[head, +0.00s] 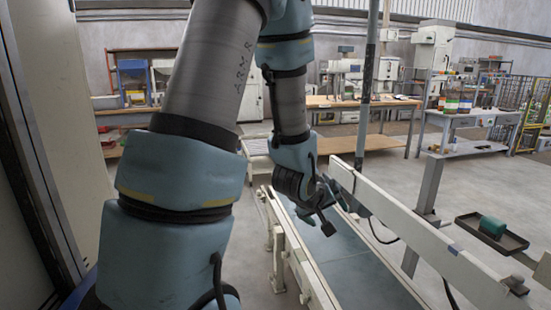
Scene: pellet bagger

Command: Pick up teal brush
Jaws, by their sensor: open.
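A small teal block-like object (492,226), which looks like the teal brush, lies in a shallow dark tray (516,242) at the right, beyond the conveyor's right rail. Its bristles cannot be made out. My gripper (335,214) hangs over the conveyor near the middle of the view, well to the left of the tray and apart from it. It is open, and I see nothing held in it. Its fingers are small and dark here, and my arm hides part of the scene to the left.
A conveyor with a blue-grey belt (352,270) runs between pale side rails, the right rail (425,240) standing between my gripper and the tray. A grey upright post (367,90) rises behind the gripper. Workbenches (345,102) stand at the back. Bare floor shows beyond the conveyor.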

